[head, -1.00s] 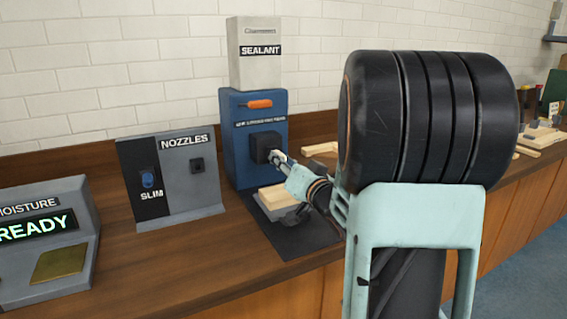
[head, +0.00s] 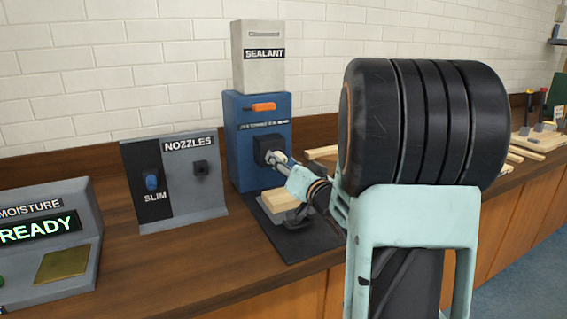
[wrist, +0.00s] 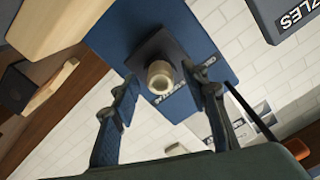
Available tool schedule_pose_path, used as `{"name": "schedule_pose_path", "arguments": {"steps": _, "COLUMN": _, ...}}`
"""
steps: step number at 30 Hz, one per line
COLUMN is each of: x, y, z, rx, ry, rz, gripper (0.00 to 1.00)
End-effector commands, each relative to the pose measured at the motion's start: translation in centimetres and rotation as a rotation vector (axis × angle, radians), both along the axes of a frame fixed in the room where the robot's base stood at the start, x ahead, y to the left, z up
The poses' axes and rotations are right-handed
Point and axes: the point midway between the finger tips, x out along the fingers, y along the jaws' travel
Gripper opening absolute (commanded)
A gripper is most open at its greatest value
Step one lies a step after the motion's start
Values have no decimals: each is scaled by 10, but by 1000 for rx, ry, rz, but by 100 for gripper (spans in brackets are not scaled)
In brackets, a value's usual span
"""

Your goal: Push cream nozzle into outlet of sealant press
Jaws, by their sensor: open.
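The sealant press (head: 240,165) is a blue box with a grey block labelled SEALANT on top. Its dark outlet block (head: 264,146) faces me and also shows in the wrist view (wrist: 172,51). The cream nozzle (wrist: 159,78) stands in the middle of that outlet block, its round open end towards me; how deep it sits I cannot tell. My gripper (wrist: 160,84) is open, its two fingers apart on either side of the nozzle with visible gaps. In the head view my gripper (head: 275,160) is in front of the outlet and hides the nozzle.
A nozzle rack (head: 205,203) stands left of the press, with a blue slim nozzle (head: 151,183) and a dark socket (head: 200,168). A pale wood block (head: 284,199) lies below the outlet. An orange lever (head: 263,107) is on the press. A moisture unit (head: 85,225) reads READY.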

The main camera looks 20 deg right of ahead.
Motion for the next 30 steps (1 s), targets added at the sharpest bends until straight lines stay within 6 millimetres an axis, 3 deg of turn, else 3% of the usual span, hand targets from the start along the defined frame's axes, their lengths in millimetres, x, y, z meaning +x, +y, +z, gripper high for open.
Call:
{"name": "schedule_pose_path", "arguments": {"steps": 5, "x": -16, "y": -1, "z": 1, "rx": -1, "ry": -1, "rz": -2, "gripper": 41}}
{"name": "schedule_pose_path", "arguments": {"steps": 18, "x": -102, "y": -4, "z": 1, "rx": -1, "ry": -2, "rz": -2, "gripper": 41}}
{"name": "schedule_pose_path", "arguments": {"steps": 24, "x": -118, "y": -4, "z": 0, "rx": 0, "ry": 0, "rz": 0, "gripper": 41}}
{"name": "schedule_pose_path", "arguments": {"steps": 30, "x": -120, "y": -4, "z": 0, "rx": 0, "ry": 0, "rz": 0, "gripper": 41}}
